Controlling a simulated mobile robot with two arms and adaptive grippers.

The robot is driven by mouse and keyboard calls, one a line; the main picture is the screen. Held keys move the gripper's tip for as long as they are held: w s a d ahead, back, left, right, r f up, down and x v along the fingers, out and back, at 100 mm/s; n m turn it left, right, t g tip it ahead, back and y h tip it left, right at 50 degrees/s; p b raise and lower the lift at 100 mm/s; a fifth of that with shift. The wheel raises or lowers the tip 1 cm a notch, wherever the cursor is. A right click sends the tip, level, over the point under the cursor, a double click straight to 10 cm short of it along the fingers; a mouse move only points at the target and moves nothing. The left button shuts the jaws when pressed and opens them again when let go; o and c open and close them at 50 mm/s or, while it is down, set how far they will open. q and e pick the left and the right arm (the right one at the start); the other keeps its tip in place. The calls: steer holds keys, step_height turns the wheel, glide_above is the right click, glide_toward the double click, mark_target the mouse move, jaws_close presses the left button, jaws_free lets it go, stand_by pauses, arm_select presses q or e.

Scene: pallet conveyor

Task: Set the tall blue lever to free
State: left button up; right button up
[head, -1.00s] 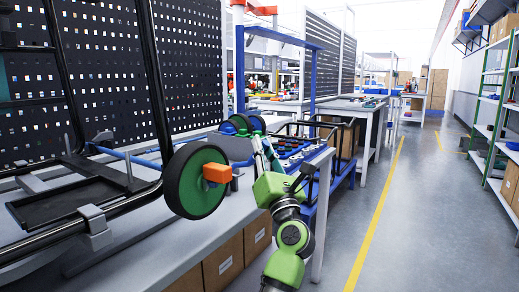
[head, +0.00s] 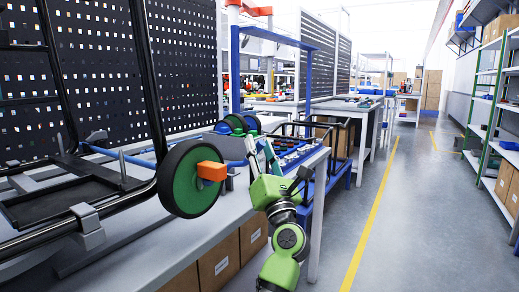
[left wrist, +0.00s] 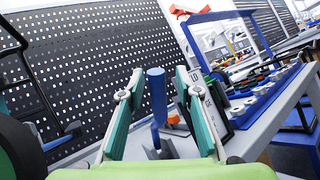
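The tall blue lever (left wrist: 156,92) stands upright in the left wrist view, with a rounded top and a lower part that reaches down between my fingers. My left gripper (left wrist: 156,100) is open, with one green-and-grey finger on each side of the lever and gaps between. I cannot tell how far beyond the fingertips the lever stands. In the head view my left gripper (head: 262,152) is over the bench's right end, and I cannot make out the lever clearly there. My right gripper is not in view.
A green-and-black wheel (head: 190,180) with an orange block stands left of my arm on the grey bench (head: 165,255). A black frame (head: 150,80) rises at left. A blue rack of parts (head: 300,152) stands right of the gripper. The aisle floor (head: 420,220) is clear.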

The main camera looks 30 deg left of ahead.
arm_select(q)
steer(key=v, duration=0.7)
steer(key=shift+s, duration=0.15)
steer(key=shift+d+f, duration=0.1)
steer(key=shift+f, duration=0.1)
